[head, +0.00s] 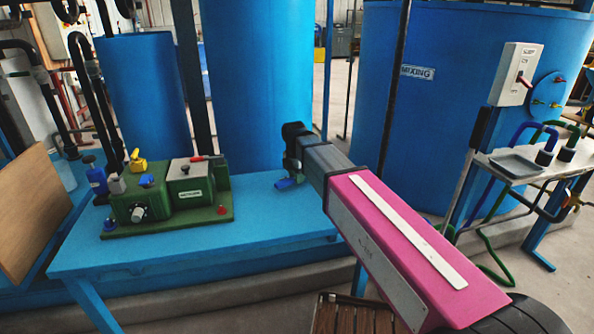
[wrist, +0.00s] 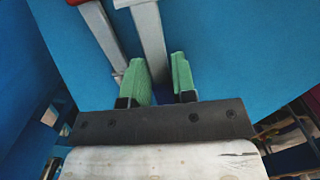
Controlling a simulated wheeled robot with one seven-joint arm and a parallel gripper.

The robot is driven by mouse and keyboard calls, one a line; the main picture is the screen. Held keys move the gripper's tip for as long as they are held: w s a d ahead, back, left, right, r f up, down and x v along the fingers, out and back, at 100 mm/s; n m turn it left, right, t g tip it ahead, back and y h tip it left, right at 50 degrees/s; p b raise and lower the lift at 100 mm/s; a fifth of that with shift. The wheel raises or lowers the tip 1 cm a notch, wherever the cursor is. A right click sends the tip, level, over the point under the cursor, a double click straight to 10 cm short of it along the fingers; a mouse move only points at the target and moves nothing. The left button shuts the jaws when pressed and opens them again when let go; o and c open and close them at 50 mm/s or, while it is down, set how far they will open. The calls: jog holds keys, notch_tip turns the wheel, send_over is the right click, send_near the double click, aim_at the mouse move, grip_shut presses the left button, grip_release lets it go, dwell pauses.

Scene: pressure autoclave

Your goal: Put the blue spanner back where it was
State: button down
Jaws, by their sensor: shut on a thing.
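The blue spanner shows only as a small blue piece (head: 287,183) just under my gripper (head: 290,160), above or on the blue table (head: 130,258); I cannot tell whether it touches the top. The rest of it is hidden by the gripper. In the wrist view, my gripper's green finger pads (wrist: 158,82) are a narrow gap apart. A grey bar (wrist: 150,45) runs up from between them; I cannot tell whether it is part of the spanner. A second grey bar (wrist: 98,32) lies to its left, with red at its top end.
A green machine (head: 165,195) with coloured knobs stands on the table's left part. A wooden board (head: 30,212) leans at the far left. Blue tanks (head: 255,80) stand behind. A side stand (head: 500,165) with a tray is at the right. The table between machine and gripper is clear.

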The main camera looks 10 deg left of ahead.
jog(key=shift+f, duration=0.5)
jog(key=shift+f, duration=0.45)
